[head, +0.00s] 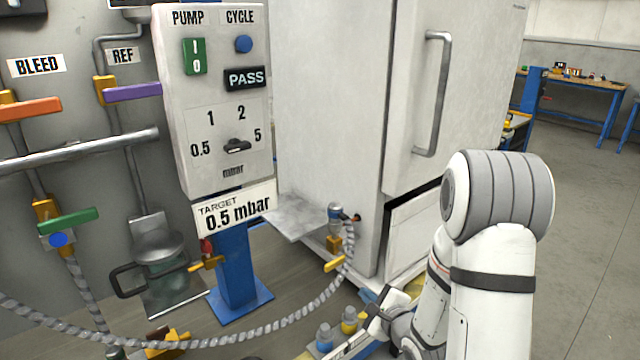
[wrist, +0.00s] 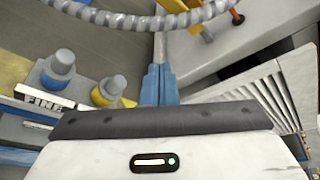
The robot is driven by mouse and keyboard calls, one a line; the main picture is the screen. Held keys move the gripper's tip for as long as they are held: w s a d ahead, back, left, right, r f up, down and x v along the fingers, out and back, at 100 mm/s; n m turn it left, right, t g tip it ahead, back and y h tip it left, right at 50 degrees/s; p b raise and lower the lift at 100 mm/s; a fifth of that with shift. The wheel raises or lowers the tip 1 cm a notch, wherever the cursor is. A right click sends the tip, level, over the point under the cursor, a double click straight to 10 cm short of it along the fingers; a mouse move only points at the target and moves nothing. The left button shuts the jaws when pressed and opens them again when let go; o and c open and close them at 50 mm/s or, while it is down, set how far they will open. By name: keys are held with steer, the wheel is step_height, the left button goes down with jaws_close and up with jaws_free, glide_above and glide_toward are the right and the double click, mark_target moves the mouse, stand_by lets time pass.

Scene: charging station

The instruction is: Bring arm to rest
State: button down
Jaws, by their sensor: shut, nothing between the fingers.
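My white arm (head: 490,260) shows at the lower right of the head view, folded at a grey-banded joint and reaching down and left. My gripper (wrist: 160,75) points away from the wrist in the wrist view, its two blue-grey fingers together with nothing between them. In the head view the arm's far end is low, near the floor-level fittings, and its fingertips are hard to make out. A braided hose (wrist: 140,22) passes across the wrist view beyond the fingers, and I cannot tell how near it is.
A pump panel (head: 212,150) shows PASS above a "TARGET 0.5 mbar" sign (head: 235,207). A white cabinet (head: 340,110) with a handle stands behind. The hose (head: 290,322) hangs across the front. Knobbed fittings (wrist: 62,65) stand left of my gripper. Open floor (head: 590,250) lies right.

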steer(key=s+d+r+n+g+h+p, duration=0.25)
steer(key=r+n+p, duration=0.2)
steer(key=r, duration=0.35)
steer(key=s+d+r+n+g+h+p, duration=0.2)
steer(key=s+r+n+g+h+p, duration=0.15)
steer(key=r+n, duration=0.35)
steer(key=s+a+r+n+g+p, duration=0.2)
steer(key=s+r+n+p, duration=0.1)
steer(key=s+r+n, duration=0.2)
steer(key=s+a+r+n+g+p, duration=0.2)
steer(key=s+r+n+g+p, duration=0.1)
steer(key=s+r, duration=0.6)
steer(key=s+n+p, duration=0.1)
steer(key=s+n, duration=0.1)
steer(key=s, duration=0.2)
steer(key=shift+y, duration=0.3)
steer(key=shift+s, duration=0.1)
